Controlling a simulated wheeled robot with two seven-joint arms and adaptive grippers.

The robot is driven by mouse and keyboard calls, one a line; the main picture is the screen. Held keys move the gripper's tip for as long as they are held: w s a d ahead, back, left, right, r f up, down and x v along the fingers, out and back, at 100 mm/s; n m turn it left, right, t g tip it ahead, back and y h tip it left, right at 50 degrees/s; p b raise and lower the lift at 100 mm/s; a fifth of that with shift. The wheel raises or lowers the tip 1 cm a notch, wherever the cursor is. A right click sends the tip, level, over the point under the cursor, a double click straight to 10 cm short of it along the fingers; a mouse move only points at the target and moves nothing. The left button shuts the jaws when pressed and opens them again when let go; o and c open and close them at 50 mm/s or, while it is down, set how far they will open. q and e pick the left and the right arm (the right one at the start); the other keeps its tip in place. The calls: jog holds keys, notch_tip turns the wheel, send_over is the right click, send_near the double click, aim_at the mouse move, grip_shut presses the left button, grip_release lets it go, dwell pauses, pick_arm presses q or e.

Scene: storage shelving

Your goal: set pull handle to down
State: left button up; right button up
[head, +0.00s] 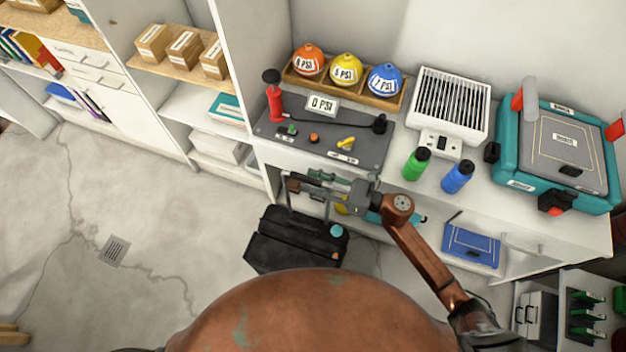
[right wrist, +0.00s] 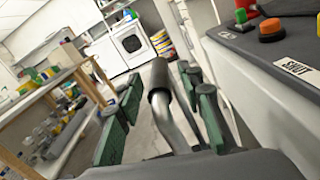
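A black wheeled case (head: 290,243) stands on the floor in front of the shelf unit. Its raised pull handle (head: 293,186) stands above it in the head view, partly covered by my right gripper. In the right wrist view the pull handle (right wrist: 162,80) is a dark grey grip on a bent metal tube. It lies between the green-padded fingers of my right gripper (right wrist: 160,100), with gaps visible on both sides. My right gripper also shows in the head view (head: 312,182), open around the handle. My left gripper is not in view.
Green (head: 416,164) and blue (head: 457,177) bottles stand to the right. The floor (head: 150,210) to the left is clear.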

jog(key=shift+a, duration=0.1)
grip_shut()
dwell(0.4)
dwell(0.3)
